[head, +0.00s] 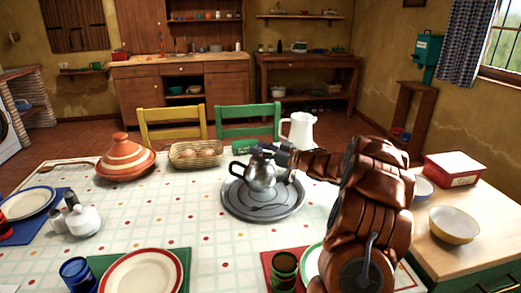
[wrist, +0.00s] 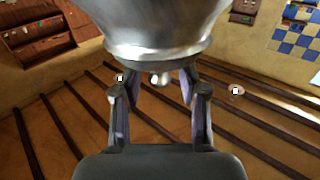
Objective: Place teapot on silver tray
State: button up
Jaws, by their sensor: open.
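The silver teapot (head: 262,176) stands upright on the round silver tray (head: 262,206) in the middle of the table. A dark curved part of it sticks out to the left. My gripper (head: 283,155) is at the upper right of the teapot, close to its top. In the wrist view, the teapot (wrist: 165,28) fills the top of the picture, and a small knob hangs below its rim. My gripper (wrist: 158,88) is open there, with a finger on each side of the knob. I cannot tell whether the fingers touch the teapot.
A white jug (head: 300,132) stands behind the tray. A plate (head: 145,273) and green cup (head: 284,270) are in front. A red box (head: 452,168) and yellow bowl (head: 454,225) sit at the right.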

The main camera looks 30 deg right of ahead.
jog(key=shift+r, duration=0.1)
jog(key=shift+s+d, duration=0.15)
jog(key=shift+s, duration=0.1)
jog(key=v, duration=1.1)
jog(key=shift+s, duration=0.2)
